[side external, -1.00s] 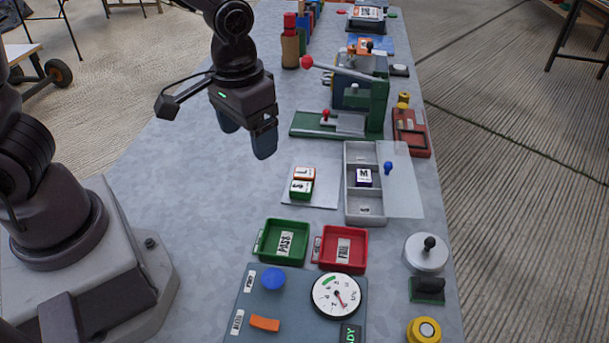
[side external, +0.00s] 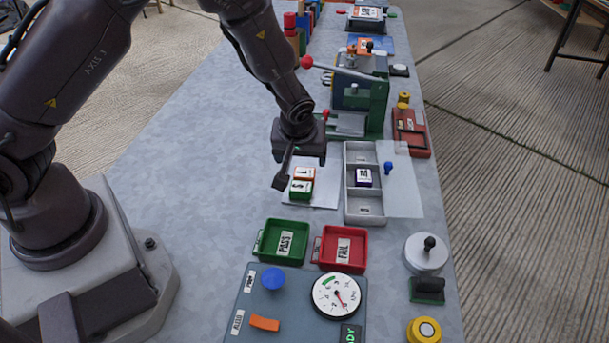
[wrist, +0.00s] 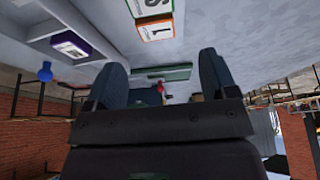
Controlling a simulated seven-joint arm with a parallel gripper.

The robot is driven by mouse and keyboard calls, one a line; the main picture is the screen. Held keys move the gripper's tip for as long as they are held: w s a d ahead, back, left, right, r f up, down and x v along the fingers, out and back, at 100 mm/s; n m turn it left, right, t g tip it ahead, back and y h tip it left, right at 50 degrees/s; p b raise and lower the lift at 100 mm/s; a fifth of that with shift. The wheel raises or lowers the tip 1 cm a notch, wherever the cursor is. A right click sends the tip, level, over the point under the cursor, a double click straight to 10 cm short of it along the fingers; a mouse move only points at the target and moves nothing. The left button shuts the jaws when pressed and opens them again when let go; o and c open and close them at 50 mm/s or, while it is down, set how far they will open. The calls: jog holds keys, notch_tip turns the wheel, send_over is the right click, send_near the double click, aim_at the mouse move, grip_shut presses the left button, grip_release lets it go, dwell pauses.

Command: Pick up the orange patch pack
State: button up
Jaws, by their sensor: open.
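The orange patch pack (side external: 303,172), with a white label, lies on a pale sheet (side external: 322,196) against the green pack (side external: 301,190). In the wrist view the orange pack (wrist: 157,27) is at the top, beyond the fingertips, with the green pack partly cut off above it. My gripper (wrist: 160,80) is open, with nothing between its fingers. In the side view my gripper (side external: 302,150) hangs just behind and above the orange pack, apart from it as far as I can tell; its fingers are mostly hidden there.
A grey compartment tray (side external: 349,206) to the right holds a purple pack (side external: 364,178), with a blue knob (side external: 388,167) beside it. A green lever press (side external: 376,120) stands behind. Green (side external: 264,244) and red (side external: 322,250) bins sit in front. The table to the left is clear.

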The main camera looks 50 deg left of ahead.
aim_at(305, 172)
jog(key=x, duration=0.7)
jog(key=shift+w+d+f, duration=0.15)
jog(key=c, duration=1)
